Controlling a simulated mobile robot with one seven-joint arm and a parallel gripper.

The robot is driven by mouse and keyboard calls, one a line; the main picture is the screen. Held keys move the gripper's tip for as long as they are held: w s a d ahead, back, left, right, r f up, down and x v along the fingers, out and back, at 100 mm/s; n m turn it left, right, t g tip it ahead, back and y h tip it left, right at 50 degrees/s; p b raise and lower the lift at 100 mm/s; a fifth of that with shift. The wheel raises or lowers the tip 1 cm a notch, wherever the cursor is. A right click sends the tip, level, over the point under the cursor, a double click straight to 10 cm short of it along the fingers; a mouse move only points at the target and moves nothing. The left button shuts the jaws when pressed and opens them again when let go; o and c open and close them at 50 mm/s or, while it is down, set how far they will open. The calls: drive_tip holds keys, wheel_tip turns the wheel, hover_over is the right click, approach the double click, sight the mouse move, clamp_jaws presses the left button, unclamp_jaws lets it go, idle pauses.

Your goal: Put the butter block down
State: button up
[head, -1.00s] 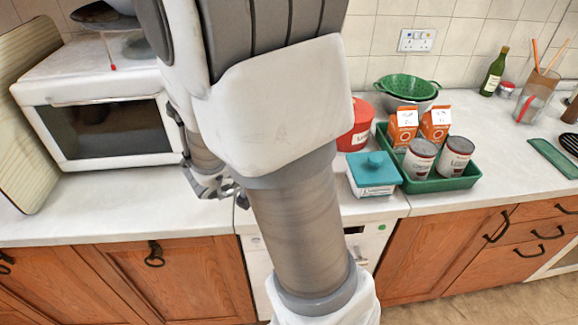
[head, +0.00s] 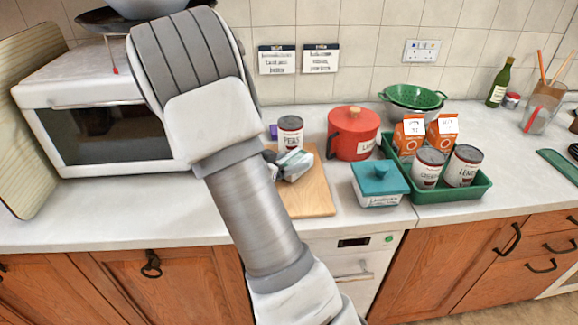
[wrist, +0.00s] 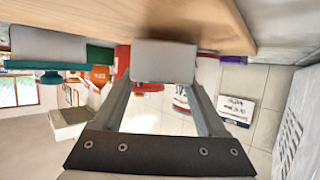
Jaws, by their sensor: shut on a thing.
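The butter block (wrist: 163,61) is a pale block seen end-on between my fingers in the wrist view. In the head view, my gripper (head: 285,167) is partly hidden behind my arm, over the back left part of a wooden board (head: 308,197). My gripper also shows in the wrist view (wrist: 162,88), shut on the block. The wrist picture is upside down, with the board (wrist: 200,15) along its top. The block is at or very near the board's surface; I cannot tell whether it touches.
A peas can (head: 290,133) stands behind my gripper. A red pot (head: 352,134), a teal-lidded butter dish (head: 380,182) and a green tray (head: 453,193) with cans and cartons are to the right. A white microwave (head: 105,115) is left. The board's front is clear.

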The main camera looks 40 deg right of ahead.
drive_tip(key=shift+f, duration=0.3)
